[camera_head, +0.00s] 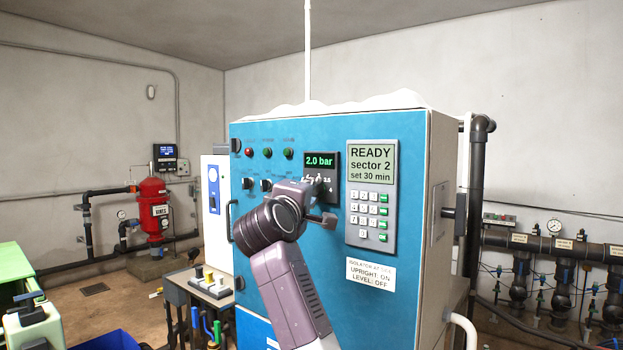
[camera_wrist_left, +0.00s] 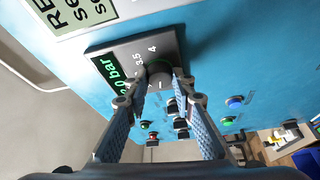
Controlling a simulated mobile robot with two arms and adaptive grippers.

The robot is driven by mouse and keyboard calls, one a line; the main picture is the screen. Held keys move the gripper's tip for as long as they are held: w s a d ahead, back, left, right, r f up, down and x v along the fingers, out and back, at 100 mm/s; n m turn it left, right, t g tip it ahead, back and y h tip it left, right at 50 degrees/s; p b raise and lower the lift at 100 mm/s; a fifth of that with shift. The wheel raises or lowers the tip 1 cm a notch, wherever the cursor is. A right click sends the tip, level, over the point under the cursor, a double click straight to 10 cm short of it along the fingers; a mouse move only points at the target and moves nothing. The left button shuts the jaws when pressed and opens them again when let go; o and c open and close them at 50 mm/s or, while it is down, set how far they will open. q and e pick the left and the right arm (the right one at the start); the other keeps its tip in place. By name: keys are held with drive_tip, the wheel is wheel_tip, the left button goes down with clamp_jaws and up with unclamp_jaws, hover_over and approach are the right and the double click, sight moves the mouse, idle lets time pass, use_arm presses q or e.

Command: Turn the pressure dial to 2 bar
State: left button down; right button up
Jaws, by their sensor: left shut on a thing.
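The pressure dial is a dark round knob (camera_wrist_left: 159,72) on a grey panel with printed scale numbers, seen in the left wrist view. Its green display (camera_head: 320,161) reads 2.0 bar in the head view. My left gripper (camera_wrist_left: 156,88) has its two fingers on either side of the knob and is shut on it. In the head view my left gripper (camera_head: 322,200) is in front of the dial panel and hides most of the dial. My right gripper is in neither view.
A blue control cabinet (camera_head: 300,300) carries the dial. Right of it is a keypad panel (camera_head: 371,195) reading READY, sector 2, set 30 min. Lamps and switches (camera_head: 266,153) are to the left. A red tank (camera_head: 153,208) and pipes stand farther back.

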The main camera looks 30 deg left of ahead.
use_arm(q)
drive_tip(key=shift+n+g+p, duration=0.3)
drive_tip(key=shift+n+p, duration=0.8)
drive_tip(key=shift+p, duration=0.05)
drive_tip(key=c, duration=1.7)
unclamp_jaws()
drive_tip(key=shift+o, duration=0.2)
drive_tip(key=v, duration=1.2)
drive_tip(key=shift+a, duration=0.1)
